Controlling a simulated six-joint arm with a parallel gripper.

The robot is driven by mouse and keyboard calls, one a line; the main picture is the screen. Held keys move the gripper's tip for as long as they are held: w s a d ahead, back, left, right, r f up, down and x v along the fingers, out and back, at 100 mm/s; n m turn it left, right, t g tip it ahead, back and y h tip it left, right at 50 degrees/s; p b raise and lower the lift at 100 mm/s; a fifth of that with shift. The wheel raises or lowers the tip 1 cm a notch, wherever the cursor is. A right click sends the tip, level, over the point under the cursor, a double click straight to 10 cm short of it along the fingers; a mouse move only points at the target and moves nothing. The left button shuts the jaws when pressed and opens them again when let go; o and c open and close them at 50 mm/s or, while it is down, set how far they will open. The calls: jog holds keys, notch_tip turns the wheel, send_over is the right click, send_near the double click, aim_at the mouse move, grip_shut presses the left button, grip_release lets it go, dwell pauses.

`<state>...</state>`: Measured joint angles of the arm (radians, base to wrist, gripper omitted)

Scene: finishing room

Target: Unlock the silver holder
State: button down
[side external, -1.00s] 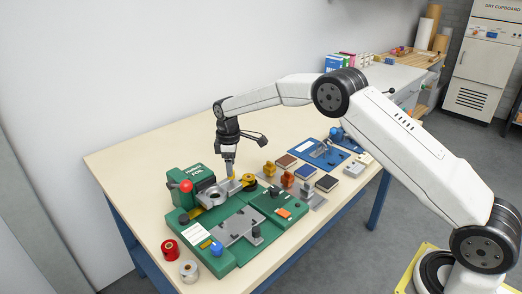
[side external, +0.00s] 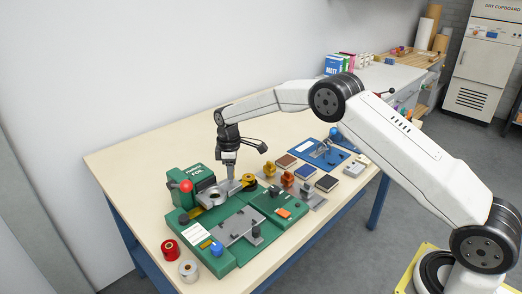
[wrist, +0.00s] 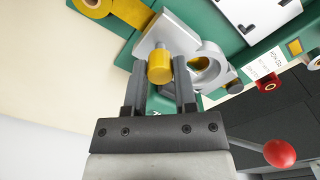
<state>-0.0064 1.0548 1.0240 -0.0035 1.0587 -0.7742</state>
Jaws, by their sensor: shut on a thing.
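The silver holder (side external: 212,203) is a grey plate with a ring at one end, on the green foil machine (side external: 235,262) below the upright foil head. It also shows in the wrist view (wrist: 212,52). A yellow knob (wrist: 159,67) stands on the plate beside the ring. My gripper (side external: 230,176) points down over the plate. In the wrist view its two fingers (wrist: 159,80) stand on either side of the yellow knob, shut on it. In the side view the fingers hide the knob, and the exact contact is too small to tell.
A lever with a red ball (side external: 186,186) is close left of my gripper. A yellow roll (side external: 249,181) stands close right. Brass and orange pieces (side external: 287,179), dark pads (side external: 327,183) and a blue fixture (side external: 318,152) lie further right. The rear left tabletop is clear.

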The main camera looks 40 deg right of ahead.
jog(key=shift+m, duration=0.5)
jog(key=m, duration=0.3)
jog(key=shift+m, duration=0.3)
jog(key=m, duration=1.3)
jog(key=shift+a, duration=0.1)
jog(key=shift+m, duration=0.3)
jog(key=shift+c, duration=2)
grip_release()
jog(key=shift+r, duration=0.1)
